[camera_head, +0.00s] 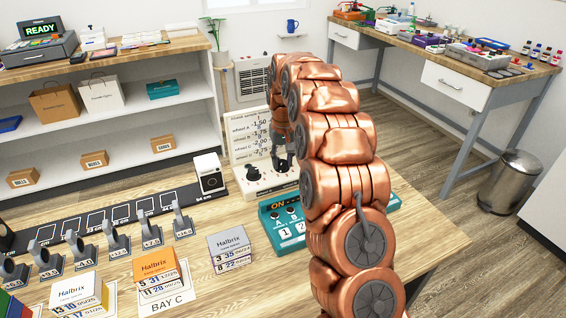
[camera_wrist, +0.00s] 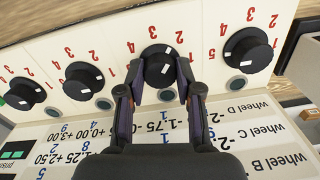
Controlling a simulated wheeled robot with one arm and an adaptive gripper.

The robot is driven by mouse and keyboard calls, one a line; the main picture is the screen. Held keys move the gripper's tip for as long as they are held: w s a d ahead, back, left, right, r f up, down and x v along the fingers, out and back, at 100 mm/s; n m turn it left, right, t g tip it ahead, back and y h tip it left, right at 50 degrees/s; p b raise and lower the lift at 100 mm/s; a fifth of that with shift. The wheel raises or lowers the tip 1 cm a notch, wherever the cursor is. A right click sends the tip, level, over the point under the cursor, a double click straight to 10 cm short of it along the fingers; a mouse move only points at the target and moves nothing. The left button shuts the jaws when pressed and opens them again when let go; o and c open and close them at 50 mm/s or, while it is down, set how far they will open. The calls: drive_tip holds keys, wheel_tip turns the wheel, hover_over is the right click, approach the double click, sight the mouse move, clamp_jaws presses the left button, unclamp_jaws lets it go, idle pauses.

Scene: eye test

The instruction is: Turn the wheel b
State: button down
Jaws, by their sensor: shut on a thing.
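A cream console (camera_head: 270,182) with a row of black dial knobs stands at the back of the near table. In the wrist view my gripper (camera_wrist: 157,88) is shut on a black knob (camera_wrist: 157,62), the second from the right, with a fingertip at each side. A white mark shows on this knob's face; red numbers are printed around it. I cannot read a letter on it. Another knob (camera_wrist: 248,50) is to its right and two more are to its left. In the head view my gripper (camera_head: 284,158) is over the console, partly hidden by my arm.
A white card (camera_head: 247,124) listing wheels A to D stands behind the console. A teal device (camera_head: 285,232) reading "ON" is in front of it, and a white box (camera_head: 210,174) is to its left. Lens boxes (camera_head: 231,245) and stands occupy the near table.

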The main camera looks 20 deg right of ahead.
sight(282, 162)
drive_tip(key=m+b, duration=0.1)
drive_tip(key=m, duration=0.4)
drive_tip(key=shift+m, duration=0.3)
drive_tip(key=m+b, duration=0.1)
drive_tip(key=m, duration=0.4)
drive_tip(key=shift+m, duration=0.3)
drive_tip(key=c, duration=0.8)
unclamp_jaws()
drive_tip(key=shift+o, duration=0.2)
wheel_tip(282, 162, up, 12)
drive_tip(key=shift+s, duration=0.1)
idle(0.5)
